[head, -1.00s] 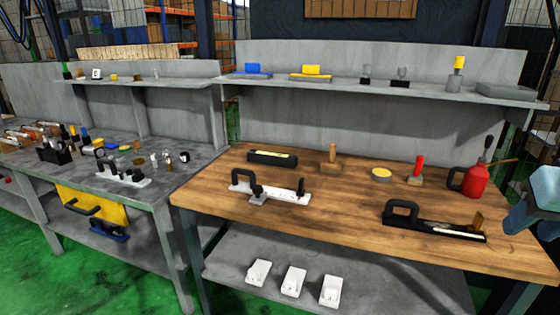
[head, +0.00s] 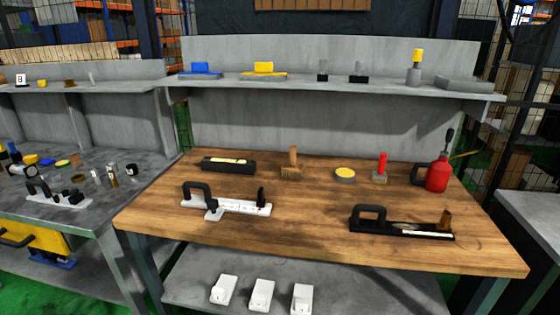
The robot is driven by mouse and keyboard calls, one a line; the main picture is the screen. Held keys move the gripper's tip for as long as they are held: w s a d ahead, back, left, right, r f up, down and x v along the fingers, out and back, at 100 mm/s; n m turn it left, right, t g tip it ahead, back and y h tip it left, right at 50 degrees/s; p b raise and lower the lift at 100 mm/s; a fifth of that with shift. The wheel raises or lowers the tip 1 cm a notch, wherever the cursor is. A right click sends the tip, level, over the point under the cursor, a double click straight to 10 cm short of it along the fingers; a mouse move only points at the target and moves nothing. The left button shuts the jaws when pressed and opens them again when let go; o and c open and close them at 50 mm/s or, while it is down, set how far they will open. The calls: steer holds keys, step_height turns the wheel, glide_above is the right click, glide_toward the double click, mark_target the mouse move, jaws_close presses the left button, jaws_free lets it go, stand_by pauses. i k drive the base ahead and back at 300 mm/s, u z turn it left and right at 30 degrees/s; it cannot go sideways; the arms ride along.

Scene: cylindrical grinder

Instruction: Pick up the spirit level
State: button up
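The spirit level looks to be the short black bar with a yellow-green strip on top (head: 228,164). It lies flat at the back left of the wooden bench top (head: 300,235), near the grey back panel. Nothing touches it and its top is in clear view. My gripper is not in view, so its state and its distance from the level cannot be seen.
In front of the level is a white-based tool with a black handle (head: 227,204). To its right stand a wooden-handled tool (head: 292,163), a round yellow-topped tin (head: 345,175), a red-handled tool (head: 381,168) and a red oil can (head: 438,174). A black handled tool (head: 400,222) lies front right.

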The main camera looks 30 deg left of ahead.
mark_target(208, 163)
steer(key=z, duration=1.2)
steer(key=k, duration=1.5)
steer(key=u, duration=2.3)
steer(key=i, duration=1.35)
steer(key=u, duration=0.05)
